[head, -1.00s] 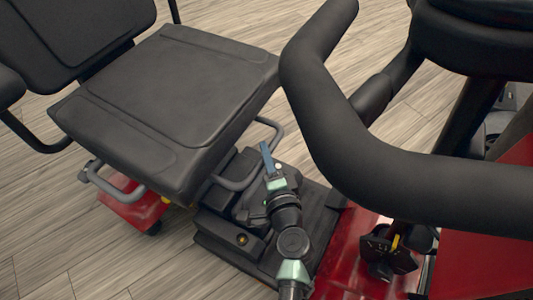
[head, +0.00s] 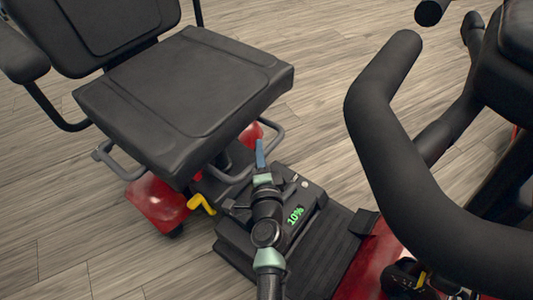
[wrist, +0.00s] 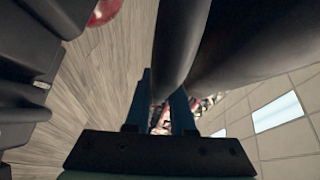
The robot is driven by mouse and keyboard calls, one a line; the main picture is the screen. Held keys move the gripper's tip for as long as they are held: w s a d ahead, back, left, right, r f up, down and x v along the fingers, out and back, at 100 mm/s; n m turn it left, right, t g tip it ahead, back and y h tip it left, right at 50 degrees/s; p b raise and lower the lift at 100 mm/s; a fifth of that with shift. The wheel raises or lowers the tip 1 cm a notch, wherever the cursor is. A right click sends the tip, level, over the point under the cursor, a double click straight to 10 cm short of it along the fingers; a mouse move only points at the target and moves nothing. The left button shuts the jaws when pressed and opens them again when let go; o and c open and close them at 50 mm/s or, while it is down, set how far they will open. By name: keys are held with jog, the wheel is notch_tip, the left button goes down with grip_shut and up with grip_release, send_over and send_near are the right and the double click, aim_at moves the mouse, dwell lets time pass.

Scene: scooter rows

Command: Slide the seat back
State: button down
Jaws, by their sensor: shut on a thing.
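The scooter's black padded seat (head: 190,90) is at the upper left in the head view, with its backrest behind it. A grey bar loop (head: 236,178) sticks out under the seat's near right edge. My gripper (head: 260,153), with blue fingers, is shut on this bar, just below the seat's edge. In the wrist view a dark tube (wrist: 178,45) runs between the two blue fingers (wrist: 162,100). A yellow lever (head: 203,205) is under the seat. The seat's rail is hidden.
The thick black handlebar (head: 385,130) stands at the right. A second grey loop (head: 118,165) is on the seat's left. Open wooden floor (head: 60,220) lies at the left.

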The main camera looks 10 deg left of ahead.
jog(key=shift+s+a+r, duration=0.1)
jog(key=shift+a, duration=0.2)
jog(key=c, duration=0.8)
grip_release()
jog(key=shift+d, duration=0.15)
jog(key=shift+o, duration=0.2)
jog(key=shift+d, duration=0.1)
jog(key=shift+s+d, duration=0.1)
jog(key=v, duration=1.2)
jog(key=shift+s+p, duration=0.4)
